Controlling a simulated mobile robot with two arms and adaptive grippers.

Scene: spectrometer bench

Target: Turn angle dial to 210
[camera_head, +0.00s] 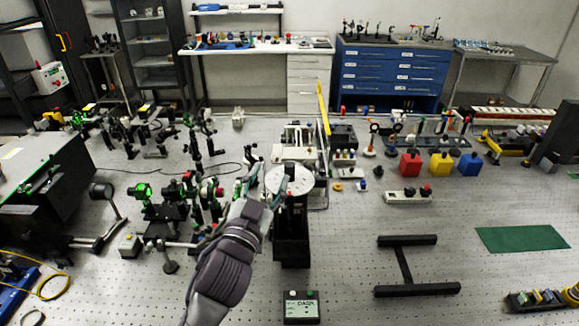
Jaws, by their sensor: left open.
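The angle dial (289,178) is a pale round disc on top of a dark stand (292,247) near the middle of the bench. Its markings are too small to read. My left gripper (262,203) reaches up from the bottom of the view and is open at the near left side of the dial. The gripper's fingers are small and partly hidden by its own body, so I cannot tell whether they touch the disc. My right gripper is not in view.
Optical mounts (186,205) crowd the bench left of my arm. A small box with a display (301,307) sits in front. A black H-shaped frame (405,266) and a green mat (522,239) lie to the right, with bare bench around them. A yellow upright (323,108) stands behind the dial.

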